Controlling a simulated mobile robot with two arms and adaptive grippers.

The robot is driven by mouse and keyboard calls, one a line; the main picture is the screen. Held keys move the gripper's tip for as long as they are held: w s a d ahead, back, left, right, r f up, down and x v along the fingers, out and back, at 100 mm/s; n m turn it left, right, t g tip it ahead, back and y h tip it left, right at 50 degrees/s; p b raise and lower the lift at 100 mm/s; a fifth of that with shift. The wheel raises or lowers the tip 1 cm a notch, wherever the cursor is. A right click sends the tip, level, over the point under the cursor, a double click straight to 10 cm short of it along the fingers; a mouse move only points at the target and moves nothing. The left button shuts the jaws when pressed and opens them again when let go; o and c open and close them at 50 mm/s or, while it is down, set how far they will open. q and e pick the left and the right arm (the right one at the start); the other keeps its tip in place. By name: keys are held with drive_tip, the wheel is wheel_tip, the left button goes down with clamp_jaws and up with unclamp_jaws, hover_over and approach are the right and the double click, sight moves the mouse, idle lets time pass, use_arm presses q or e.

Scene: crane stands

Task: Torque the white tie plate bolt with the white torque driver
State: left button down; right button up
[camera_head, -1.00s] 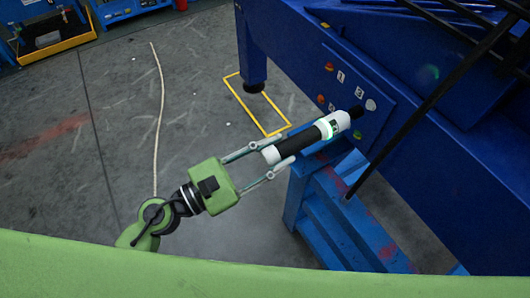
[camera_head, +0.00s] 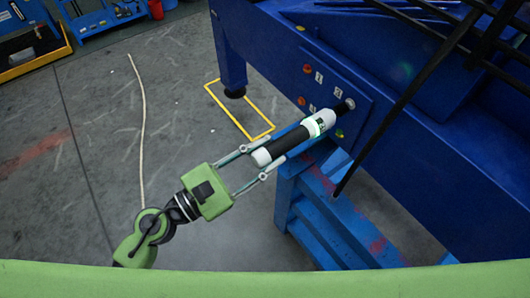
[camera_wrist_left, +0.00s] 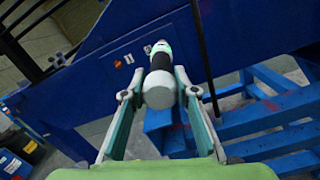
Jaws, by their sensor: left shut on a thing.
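The white and black torque driver (camera_head: 292,139), with a lit green display near its front, is in my left gripper (camera_head: 272,151). The two fingers are shut on its rear part. Its dark tip points up and right at the blue tie plate (camera_head: 327,77) and overlaps the white bolt (camera_head: 350,103) at the plate's right side. I cannot tell whether the tip touches the bolt. In the left wrist view, the driver (camera_wrist_left: 158,88) points away between the fingers, its white rear end nearest, and hides its tip. My right gripper is not in view.
Orange bolts (camera_head: 308,68) and a green bolt (camera_head: 340,134) sit on the same plate. A blue slatted stand (camera_head: 327,225) is below, and a dark diagonal rod (camera_head: 400,115) passes right of the plate.

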use_arm(q)
drive_tip(key=shift+r+p+x, duration=0.2)
drive_tip(key=shift+p+x, duration=0.1)
drive_tip(key=shift+x, duration=0.65)
idle(0.6)
drive_tip(key=shift+w+d+f, duration=0.1)
drive_tip(key=shift+w+d, duration=0.05)
idle(4.1)
drive_tip(key=shift+b, duration=0.3)
